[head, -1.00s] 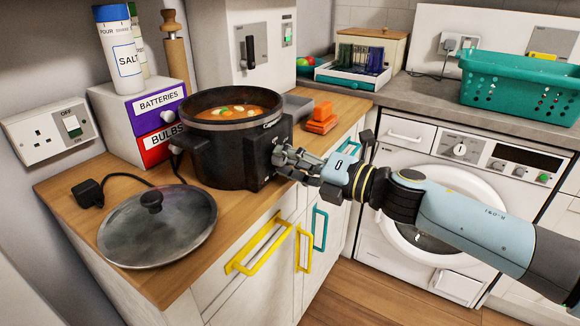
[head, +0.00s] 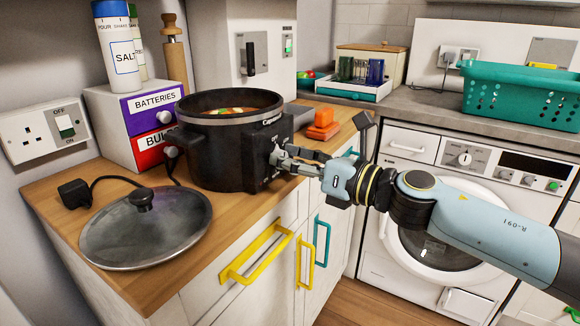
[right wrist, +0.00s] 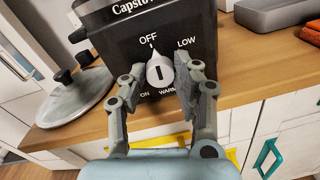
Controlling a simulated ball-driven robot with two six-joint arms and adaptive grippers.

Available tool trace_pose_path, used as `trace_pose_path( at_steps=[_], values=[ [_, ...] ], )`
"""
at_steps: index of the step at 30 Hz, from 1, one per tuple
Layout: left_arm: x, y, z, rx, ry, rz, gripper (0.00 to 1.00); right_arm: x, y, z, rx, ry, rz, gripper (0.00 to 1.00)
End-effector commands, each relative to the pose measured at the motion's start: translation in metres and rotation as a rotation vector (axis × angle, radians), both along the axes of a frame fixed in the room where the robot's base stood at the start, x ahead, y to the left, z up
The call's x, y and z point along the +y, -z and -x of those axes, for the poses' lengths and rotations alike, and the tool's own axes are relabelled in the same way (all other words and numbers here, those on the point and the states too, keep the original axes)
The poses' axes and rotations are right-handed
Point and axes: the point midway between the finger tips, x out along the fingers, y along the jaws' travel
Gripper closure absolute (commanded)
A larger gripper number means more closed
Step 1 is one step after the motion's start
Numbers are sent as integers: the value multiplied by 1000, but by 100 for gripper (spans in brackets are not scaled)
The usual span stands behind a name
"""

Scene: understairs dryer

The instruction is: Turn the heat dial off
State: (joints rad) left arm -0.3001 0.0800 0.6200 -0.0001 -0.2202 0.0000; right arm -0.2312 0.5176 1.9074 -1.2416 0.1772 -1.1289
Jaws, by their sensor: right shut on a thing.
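The black slow cooker (head: 222,150) stands on the wooden counter with its lid off and orange food inside. Its heat dial (right wrist: 160,71) is a pale knob on the front panel. In the right wrist view the dial's white tip points up at the word OFF; LOW, WARM and ON are also printed around it. My right gripper (head: 281,158) is at the dial, fingers on either side of it, shut on it. In the right wrist view the gripper (right wrist: 164,78) straddles the knob. In the head view the fingers largely hide the dial. My left gripper is not in view.
The glass lid (head: 146,228) lies on the counter at the front left, beside a black plug (head: 74,193). Yellow handles (head: 255,253) stick out below the counter edge. A washing machine (head: 450,180) stands at the right.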

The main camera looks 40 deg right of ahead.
Motion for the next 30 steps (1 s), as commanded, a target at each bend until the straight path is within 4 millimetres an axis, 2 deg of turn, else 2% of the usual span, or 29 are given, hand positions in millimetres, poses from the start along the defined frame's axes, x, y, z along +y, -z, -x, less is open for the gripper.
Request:
trace_pose_path(
  at_steps=[9,22,23,28,30],
  values=[
    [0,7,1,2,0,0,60,0,4,1,-26,-2,79,100],
    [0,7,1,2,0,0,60,0,3,1,-29,-2,87,100],
    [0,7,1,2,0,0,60,0,3,1,-29,-2,86,69],
    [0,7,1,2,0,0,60,0,2,1,-31,-1,86,47],
    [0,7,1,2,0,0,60,0,2,1,-31,-1,85,47]
  ],
)
